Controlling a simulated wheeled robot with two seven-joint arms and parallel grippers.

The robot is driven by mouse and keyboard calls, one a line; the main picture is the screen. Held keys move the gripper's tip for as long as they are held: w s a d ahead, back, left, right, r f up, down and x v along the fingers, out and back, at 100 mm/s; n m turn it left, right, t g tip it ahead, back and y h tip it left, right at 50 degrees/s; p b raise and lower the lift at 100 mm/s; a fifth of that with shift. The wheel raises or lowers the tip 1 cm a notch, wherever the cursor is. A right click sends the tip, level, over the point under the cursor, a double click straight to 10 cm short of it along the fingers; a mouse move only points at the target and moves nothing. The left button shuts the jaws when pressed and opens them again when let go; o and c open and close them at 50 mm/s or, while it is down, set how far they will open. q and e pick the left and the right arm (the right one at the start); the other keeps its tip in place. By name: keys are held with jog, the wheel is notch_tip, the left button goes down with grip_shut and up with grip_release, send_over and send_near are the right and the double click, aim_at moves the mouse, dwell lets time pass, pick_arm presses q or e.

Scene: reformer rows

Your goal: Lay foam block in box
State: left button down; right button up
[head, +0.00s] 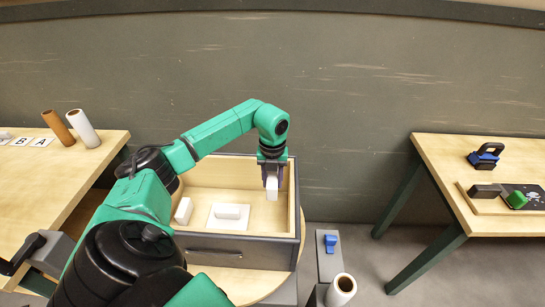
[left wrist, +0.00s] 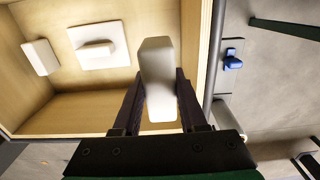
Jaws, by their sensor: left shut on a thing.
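A white foam block (head: 272,190) is held by my left gripper (head: 271,174), which is shut on it and points down at the right part of the box. The box (head: 238,248) is dark outside with a pale wood inside. In the left wrist view the held block (left wrist: 157,70) is between the two dark fingers (left wrist: 159,92), close to the box's right wall (left wrist: 208,60). Its height over the floor is hard to tell. Inside the box, one white block (head: 183,210) lies at the left and another (head: 228,212) lies on a flat white pad (head: 222,224). My right gripper is not in view.
A left table (head: 85,160) holds brown (head: 58,126) and white (head: 83,128) rolls and letter cards (head: 30,141). A blue clip-like thing (head: 331,243) and a white roll (head: 341,289) stand right of the box. A right table (head: 440,160) holds several tools.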

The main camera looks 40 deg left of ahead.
pick_arm(q)
notch_tip(320, 180, down, 3)
jog(key=shift+f+b, duration=0.1)
jog(key=shift+b, duration=0.75)
notch_tip(320, 180, down, 15)
jog(key=b, duration=1)
jog(key=shift+f+b, duration=0.15)
jog(key=shift+b, duration=0.15)
jog(key=shift+c, duration=1.9)
grip_release()
notch_tip(320, 180, up, 15)
jog(key=shift+f, duration=0.2)
